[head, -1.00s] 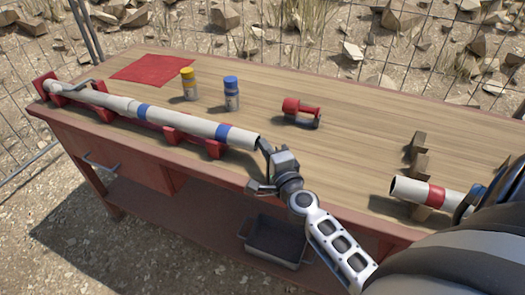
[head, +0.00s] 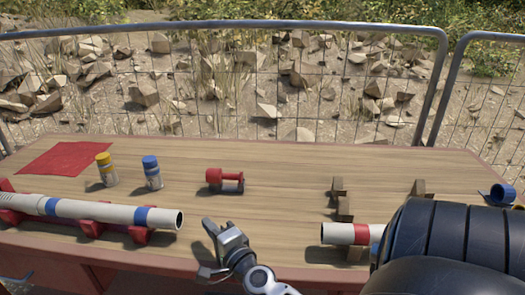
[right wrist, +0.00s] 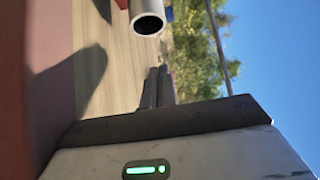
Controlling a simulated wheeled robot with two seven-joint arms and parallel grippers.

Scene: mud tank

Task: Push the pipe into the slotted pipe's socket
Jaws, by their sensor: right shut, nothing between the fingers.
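A long white pipe run with blue bands (head: 100,211) lies on a low red cradle (head: 90,228) at the left of the bench in the head view. Its open round end faces right. It also shows at the top of the right wrist view (right wrist: 146,22). The socket joint is not clear, and the run's far left end is cut off. My right gripper (head: 212,230) is just right of the open end, near the bench's front edge, apart from the pipe. Its fingers are shut and empty in the right wrist view (right wrist: 157,86). My left gripper is out of view.
A red-banded white pipe (head: 340,234) lies at the right by wooden supports (head: 342,207), partly hidden by my own body. Yellow (head: 107,172) and blue (head: 152,175) bottles, a red tool (head: 225,178) and a red cloth (head: 65,158) sit behind. The middle is clear.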

